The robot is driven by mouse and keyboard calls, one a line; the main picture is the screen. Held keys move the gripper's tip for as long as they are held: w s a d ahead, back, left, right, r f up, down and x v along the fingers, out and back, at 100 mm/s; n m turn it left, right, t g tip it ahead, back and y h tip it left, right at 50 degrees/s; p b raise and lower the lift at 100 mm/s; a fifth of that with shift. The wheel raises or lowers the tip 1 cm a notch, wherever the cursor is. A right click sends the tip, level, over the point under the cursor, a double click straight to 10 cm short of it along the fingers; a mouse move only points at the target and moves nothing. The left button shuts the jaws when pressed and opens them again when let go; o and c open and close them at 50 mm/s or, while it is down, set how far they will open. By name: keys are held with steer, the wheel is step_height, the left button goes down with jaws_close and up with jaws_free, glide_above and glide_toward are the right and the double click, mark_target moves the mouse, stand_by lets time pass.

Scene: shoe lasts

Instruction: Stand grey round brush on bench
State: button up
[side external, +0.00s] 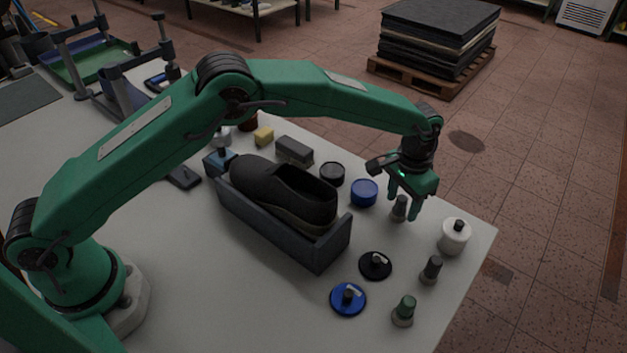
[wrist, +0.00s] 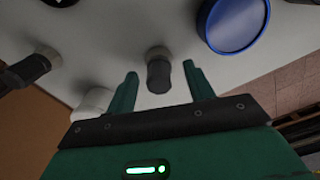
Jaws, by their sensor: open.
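A grey round brush (side external: 399,209) stands upright on the pale bench (side external: 455,300) near its right edge, dark end up and paler end on the bench. My gripper (side external: 403,205) points down at it. In the wrist view my gripper (wrist: 160,70) is open, and the brush (wrist: 159,76) shows in the gap between the fingers with space on both sides. I cannot tell how far the fingers reach down beside it.
A blue-lidded tin (side external: 364,192) and a white pot (side external: 454,236) flank my gripper. A black lid (side external: 375,265) and a blue lid (side external: 348,298) with small handles lie in front. A black shoe (side external: 285,188) sits in a dark tray (side external: 275,235). The bench edge is close on the right.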

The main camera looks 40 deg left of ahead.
mark_target(401, 195)
step_height(401, 195, up, 10)
steer(key=shift+r, duration=0.25)
stand_by(0.6)
steer(key=s+a+r+n+t, duration=0.1)
steer(key=s+a+r, duration=0.4)
steer(key=a+r, duration=0.35)
steer(key=s+a+r+n+t, duration=0.1)
steer(key=s+a+r+t, duration=0.1)
steer(key=s+a+r, duration=0.55)
steer(key=s+a+f+n+t, duration=0.1)
steer(key=s+a+f, duration=0.1)
steer(key=s+a, duration=0.5)
steer(key=s+a+f+n+t, duration=0.1)
steer(key=s+a, duration=0.6)
steer(key=s, duration=0.5)
steer(key=shift+f+t, duration=0.3)
steer(key=shift+f, duration=0.1)
